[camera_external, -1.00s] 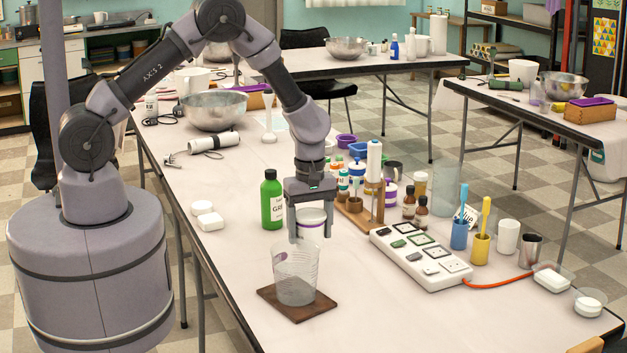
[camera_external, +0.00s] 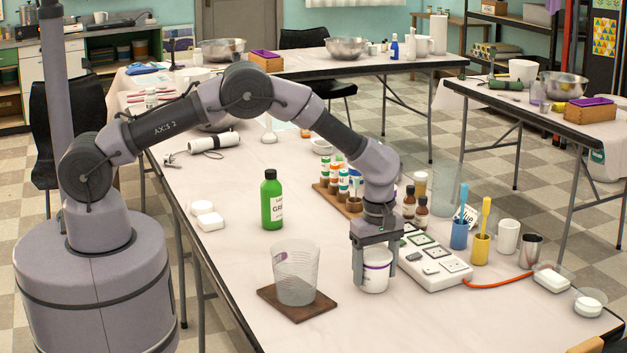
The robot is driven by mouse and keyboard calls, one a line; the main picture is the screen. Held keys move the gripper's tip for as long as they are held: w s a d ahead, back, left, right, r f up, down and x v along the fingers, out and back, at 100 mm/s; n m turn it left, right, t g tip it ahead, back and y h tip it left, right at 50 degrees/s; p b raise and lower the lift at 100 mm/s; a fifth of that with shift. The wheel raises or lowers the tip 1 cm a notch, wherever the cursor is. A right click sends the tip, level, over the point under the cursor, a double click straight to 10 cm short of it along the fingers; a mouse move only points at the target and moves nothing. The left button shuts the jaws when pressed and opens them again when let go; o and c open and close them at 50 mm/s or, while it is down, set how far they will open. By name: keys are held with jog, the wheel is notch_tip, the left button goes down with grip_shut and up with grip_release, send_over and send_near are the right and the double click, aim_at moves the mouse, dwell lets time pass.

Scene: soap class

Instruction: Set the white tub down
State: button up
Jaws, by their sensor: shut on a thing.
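The tub is upright, low at the table top (camera_external: 240,262), just left of the white power strip. I cannot tell whether its base touches the table. The fingers cover its left and right sides.
A clear beaker (camera_external: 295,274) stands on a brown wooden board (camera_external: 279,302) left of the tub. The white power strip (camera_external: 441,268) lies close on the right. A green bottle (camera_external: 271,200) stands behind the beaker. The table in front of the tub is clear.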

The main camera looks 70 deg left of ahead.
jog(key=o, duration=1.6)
